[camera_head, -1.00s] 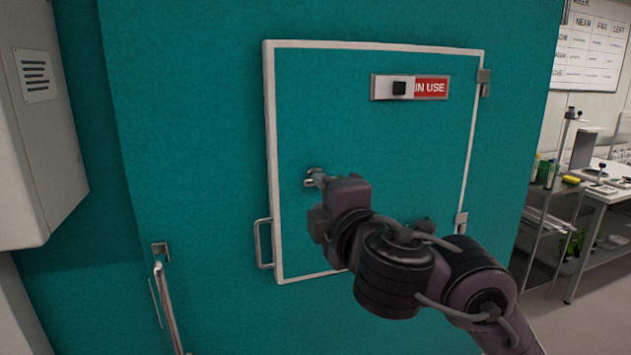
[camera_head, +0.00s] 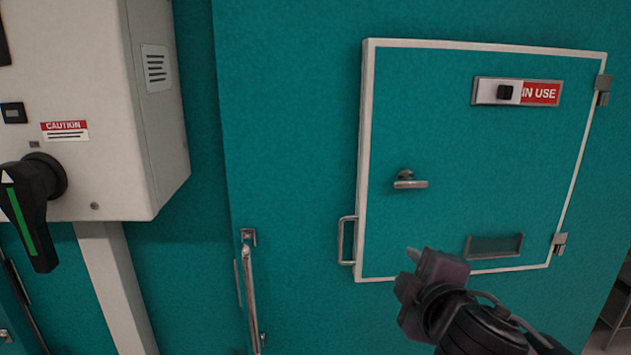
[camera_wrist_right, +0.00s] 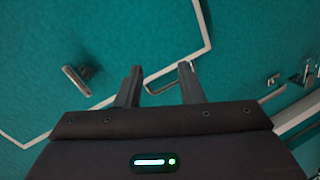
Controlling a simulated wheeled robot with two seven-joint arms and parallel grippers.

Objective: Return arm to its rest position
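My right gripper (camera_head: 412,256) is below and in front of the small white-framed hatch door (camera_head: 470,140), at the lower right in the head view. In the right wrist view its two fingers (camera_wrist_right: 158,80) stand apart with nothing between them. The hatch's lever handle (camera_head: 410,183) is clear of the gripper; it also shows at the left in the wrist view (camera_wrist_right: 76,80). The hatch lies shut against the teal wall. My left arm is not in view.
A grey cabinet (camera_head: 150,160) with a black rotary handle (camera_head: 35,200) juts out at the left. A long vertical handle (camera_head: 252,295) stands on the wall.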

